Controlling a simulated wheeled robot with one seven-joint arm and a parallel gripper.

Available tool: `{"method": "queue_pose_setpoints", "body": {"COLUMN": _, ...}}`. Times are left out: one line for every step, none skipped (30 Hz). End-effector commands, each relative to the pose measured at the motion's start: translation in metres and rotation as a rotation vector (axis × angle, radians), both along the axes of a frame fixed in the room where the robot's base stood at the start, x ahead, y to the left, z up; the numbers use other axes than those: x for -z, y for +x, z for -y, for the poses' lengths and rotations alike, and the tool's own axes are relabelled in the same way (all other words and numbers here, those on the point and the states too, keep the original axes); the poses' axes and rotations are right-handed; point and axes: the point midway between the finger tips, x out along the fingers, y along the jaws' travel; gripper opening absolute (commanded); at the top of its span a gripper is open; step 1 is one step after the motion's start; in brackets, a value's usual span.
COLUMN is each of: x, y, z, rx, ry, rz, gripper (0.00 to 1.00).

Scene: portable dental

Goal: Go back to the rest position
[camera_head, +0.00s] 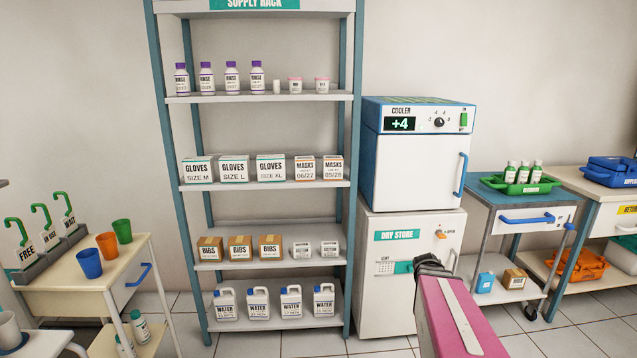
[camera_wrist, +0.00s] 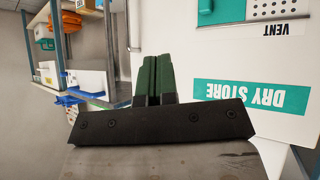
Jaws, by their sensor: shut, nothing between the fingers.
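My gripper (camera_head: 430,263) is at the end of my pink arm in the lower right of the head view, in front of the white dry store cabinet (camera_head: 384,302). In the wrist view my gripper (camera_wrist: 151,60) shows its two dark green fingers side by side and closed together, with nothing held. The dry store door (camera_wrist: 230,60) fills the right of the wrist view, with its sign upside down there. The rest position is not marked in either view.
A supply rack (camera_head: 354,200) with bottles and boxes stands left of the cooler (camera_head: 415,165). A blue trolley (camera_head: 487,197) with a green tray is on the right. A cart with cups (camera_head: 140,240) is at the left. Some tiled floor is clear in front of the rack.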

Motion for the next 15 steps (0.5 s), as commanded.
{"method": "queue_pose_setpoints", "body": {"x": 0.006, "y": -0.016, "z": -0.028, "rx": -0.015, "ry": 0.027, "rz": -0.083, "gripper": 0.0}}
{"method": "queue_pose_setpoints", "body": {"x": 0.011, "y": -0.024, "z": -0.042, "rx": -0.025, "ry": 0.042, "rz": -0.137, "gripper": 0.0}}
{"method": "queue_pose_setpoints", "body": {"x": 0.017, "y": -0.037, "z": -0.062, "rx": -0.041, "ry": 0.066, "rz": -0.211, "gripper": 0.0}}
{"method": "queue_pose_setpoints", "body": {"x": 0.021, "y": -0.046, "z": -0.077, "rx": -0.058, "ry": 0.084, "rz": -0.266, "gripper": 0.0}}
{"method": "queue_pose_setpoints", "body": {"x": 0.024, "y": -0.056, "z": -0.092, "rx": -0.075, "ry": 0.102, "rz": -0.321, "gripper": 0.0}}
{"method": "queue_pose_setpoints", "body": {"x": 0.028, "y": -0.07, "z": -0.112, "rx": -0.104, "ry": 0.128, "rz": -0.394, "gripper": 0.0}}
{"method": "queue_pose_setpoints", "body": {"x": 0.03, "y": -0.081, "z": -0.126, "rx": -0.125, "ry": 0.146, "rz": -0.446, "gripper": 0.0}}
{"method": "queue_pose_setpoints", "body": {"x": 0.032, "y": -0.091, "z": -0.139, "rx": -0.149, "ry": 0.164, "rz": -0.497, "gripper": 0.0}}
{"method": "queue_pose_setpoints", "body": {"x": 0.034, "y": -0.104, "z": -0.156, "rx": -0.18, "ry": 0.187, "rz": -0.558, "gripper": 0.0}}
{"method": "queue_pose_setpoints", "body": {"x": 0.035, "y": -0.113, "z": -0.167, "rx": -0.203, "ry": 0.203, "rz": -0.6, "gripper": 0.0}}
{"method": "queue_pose_setpoints", "body": {"x": 0.036, "y": -0.121, "z": -0.177, "rx": -0.224, "ry": 0.218, "rz": -0.638, "gripper": 0.0}}
{"method": "queue_pose_setpoints", "body": {"x": 0.036, "y": -0.131, "z": -0.188, "rx": -0.25, "ry": 0.235, "rz": -0.682, "gripper": 0.0}}
{"method": "queue_pose_setpoints", "body": {"x": 0.036, "y": -0.138, "z": -0.196, "rx": -0.267, "ry": 0.246, "rz": -0.712, "gripper": 0.0}}
{"method": "queue_pose_setpoints", "body": {"x": 0.036, "y": -0.143, "z": -0.202, "rx": -0.283, "ry": 0.257, "rz": -0.735, "gripper": 0.0}}
{"method": "queue_pose_setpoints", "body": {"x": 0.035, "y": -0.149, "z": -0.208, "rx": -0.3, "ry": 0.267, "rz": -0.762, "gripper": 0.0}}
